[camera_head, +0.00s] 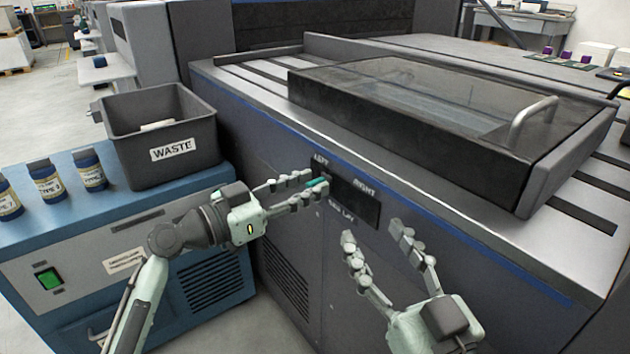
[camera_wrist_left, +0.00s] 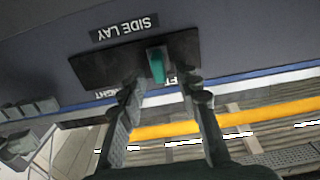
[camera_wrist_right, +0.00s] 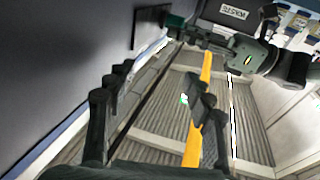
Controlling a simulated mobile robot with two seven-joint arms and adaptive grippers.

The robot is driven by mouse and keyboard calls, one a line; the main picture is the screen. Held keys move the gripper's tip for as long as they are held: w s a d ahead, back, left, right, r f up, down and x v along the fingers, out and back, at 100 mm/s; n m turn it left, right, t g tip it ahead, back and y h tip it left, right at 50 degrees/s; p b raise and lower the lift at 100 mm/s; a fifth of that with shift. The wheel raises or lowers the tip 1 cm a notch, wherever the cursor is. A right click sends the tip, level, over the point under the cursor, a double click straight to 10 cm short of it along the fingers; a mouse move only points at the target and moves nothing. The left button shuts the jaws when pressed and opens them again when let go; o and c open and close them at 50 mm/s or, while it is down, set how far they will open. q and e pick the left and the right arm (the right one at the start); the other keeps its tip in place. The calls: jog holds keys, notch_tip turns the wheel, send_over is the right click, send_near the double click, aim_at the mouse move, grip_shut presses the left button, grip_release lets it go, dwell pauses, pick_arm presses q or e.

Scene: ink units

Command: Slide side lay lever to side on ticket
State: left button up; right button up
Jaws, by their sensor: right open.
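The side lay lever (camera_head: 317,183) has a green handle and stands at the LEFT end of a dark panel (camera_head: 352,203) marked LEFT, RIGHT and SIDE LAY. My left gripper (camera_head: 308,187) is at the lever, its fingers parted on either side of the green handle. The left wrist view shows the handle (camera_wrist_left: 157,66) between and just beyond the fingertips; contact cannot be told. My right gripper (camera_head: 373,233) is open and empty, below and right of the panel. No ticket can be made out.
A grey WASTE bin (camera_head: 165,135) and several dark bottles (camera_head: 88,170) stand on the blue cabinet (camera_head: 105,215) at left. The machine's top carries a glazed cover (camera_head: 430,105) with a handle (camera_head: 530,117). The machine's front below the panel is clear.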

pick_arm(q)
jog(key=shift+x, duration=0.95)
jog(key=shift+c, duration=0.6)
grip_shut()
